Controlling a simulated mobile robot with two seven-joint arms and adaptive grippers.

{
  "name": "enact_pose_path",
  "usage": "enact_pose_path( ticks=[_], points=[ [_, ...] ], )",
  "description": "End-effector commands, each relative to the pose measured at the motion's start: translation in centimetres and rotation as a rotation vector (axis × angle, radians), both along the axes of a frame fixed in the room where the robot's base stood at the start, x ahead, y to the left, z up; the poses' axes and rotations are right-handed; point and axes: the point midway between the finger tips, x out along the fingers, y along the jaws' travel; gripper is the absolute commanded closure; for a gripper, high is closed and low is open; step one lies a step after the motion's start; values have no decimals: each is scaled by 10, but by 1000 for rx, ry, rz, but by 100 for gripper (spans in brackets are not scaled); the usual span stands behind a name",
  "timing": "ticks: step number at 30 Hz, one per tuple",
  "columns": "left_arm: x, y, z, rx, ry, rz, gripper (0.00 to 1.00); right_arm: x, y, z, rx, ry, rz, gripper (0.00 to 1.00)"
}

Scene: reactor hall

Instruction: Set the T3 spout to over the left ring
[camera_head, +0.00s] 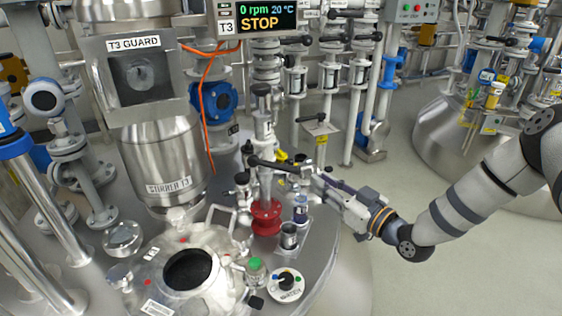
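The T3 vessel top (217,245) has an open dark manhole (190,269) at lower left. A dark horizontal bar (272,164), possibly the spout or its handle, crosses a vertical metal pipe above a red flange (266,218). My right gripper (308,176) comes in from the right, with its fingertips at or close to the bar's right end. It is too small to tell whether they touch or grip it. I cannot pick out the left ring with certainty. My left gripper is not in view.
A metal cup-like fitting (289,237), a green-capped part (256,268) and a round WATER dial (287,284) stand below my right gripper. The stirrer housing (165,165) and T3 GUARD box (140,72) rise at left. Pipes and valves crowd behind. Open floor lies at right.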

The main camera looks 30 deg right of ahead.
Motion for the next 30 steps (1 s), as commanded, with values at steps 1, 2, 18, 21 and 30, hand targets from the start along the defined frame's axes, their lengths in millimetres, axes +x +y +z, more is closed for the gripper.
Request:
enact_pose_path(
  ticks=[1, 2, 18, 21, 30],
  points=[
    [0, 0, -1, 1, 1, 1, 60, 3, 0, 0, -1, -4, 0, 79],
    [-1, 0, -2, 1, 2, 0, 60, 6, 1, 1, -2, -6, 1, 79],
    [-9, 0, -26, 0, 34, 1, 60, 113, 24, -1, -1, -1, 1, 79],
    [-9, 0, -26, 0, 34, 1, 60, 118, 24, 0, -1, -2, -1, 79],
    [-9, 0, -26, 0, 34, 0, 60, 118, 24, 1, 0, -2, 0, 99]
  ],
)
